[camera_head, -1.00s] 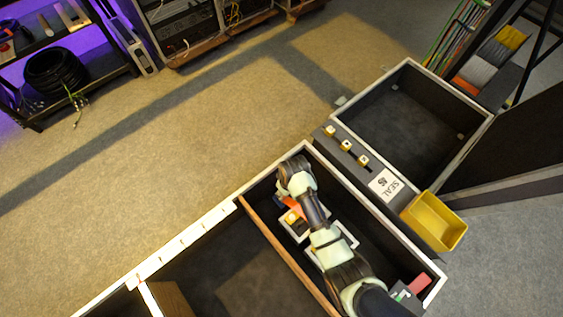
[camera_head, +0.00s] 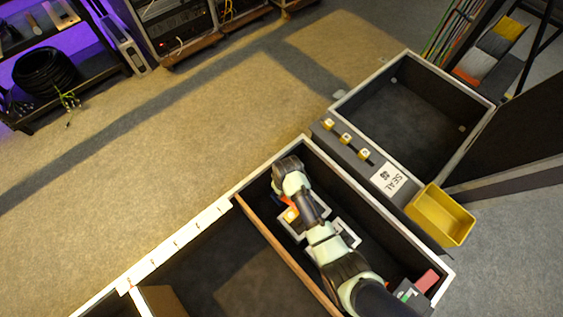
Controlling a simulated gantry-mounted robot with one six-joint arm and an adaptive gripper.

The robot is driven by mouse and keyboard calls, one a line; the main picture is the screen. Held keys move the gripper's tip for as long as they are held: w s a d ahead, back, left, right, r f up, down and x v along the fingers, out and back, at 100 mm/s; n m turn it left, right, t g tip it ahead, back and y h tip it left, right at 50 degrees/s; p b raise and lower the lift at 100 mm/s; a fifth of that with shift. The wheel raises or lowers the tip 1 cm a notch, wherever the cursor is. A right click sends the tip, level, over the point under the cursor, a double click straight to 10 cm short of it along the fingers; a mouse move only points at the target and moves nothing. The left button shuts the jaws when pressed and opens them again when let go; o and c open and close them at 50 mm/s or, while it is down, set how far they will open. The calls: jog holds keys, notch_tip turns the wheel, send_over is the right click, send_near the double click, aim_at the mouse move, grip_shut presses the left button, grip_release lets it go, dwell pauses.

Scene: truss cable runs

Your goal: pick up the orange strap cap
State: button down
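A small orange piece (camera_head: 287,201) shows just beside my wrist in the long dark bay; it is mostly covered by my arm. A yellow-orange block (camera_head: 291,215) sits close below it, in a pale square holder (camera_head: 317,212). I cannot tell which of the two is the strap cap. My arm reaches into the bay from the lower right, and its wrist lies over the bay's upper left end. My gripper's fingers are hidden under the wrist, so their opening and any hold on the orange piece cannot be seen.
A wooden divider (camera_head: 285,255) borders the bay on the left. A second pale holder (camera_head: 347,236) lies under my arm. Red and green blocks (camera_head: 426,281) stand at the bay's lower right. A yellow bin (camera_head: 440,214), a SEAL label (camera_head: 388,178) and an empty dark box (camera_head: 410,108) lie right.

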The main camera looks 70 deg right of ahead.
notch_tip(320, 180, up, 20)
jog(key=p, duration=1)
